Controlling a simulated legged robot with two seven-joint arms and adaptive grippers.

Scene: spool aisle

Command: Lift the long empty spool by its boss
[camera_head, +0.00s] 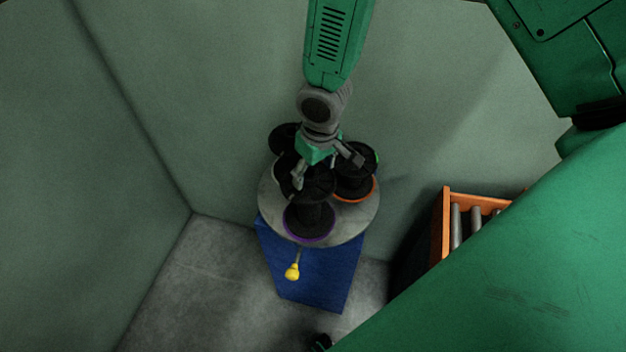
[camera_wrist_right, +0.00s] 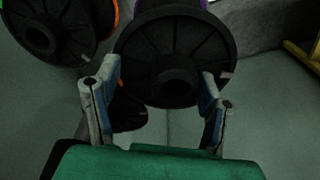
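Several black spools stand on a round grey turntable-like top (camera_head: 368,222). My left gripper is not in view.
A spool with an orange rim (camera_head: 355,182) stands close on the right, and a black spool (camera_head: 283,138) at the back left. A blue base (camera_head: 318,275) is below the top, with a yellow knob (camera_head: 292,272) in front. An orange-framed roller rack (camera_head: 446,222) is at right.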

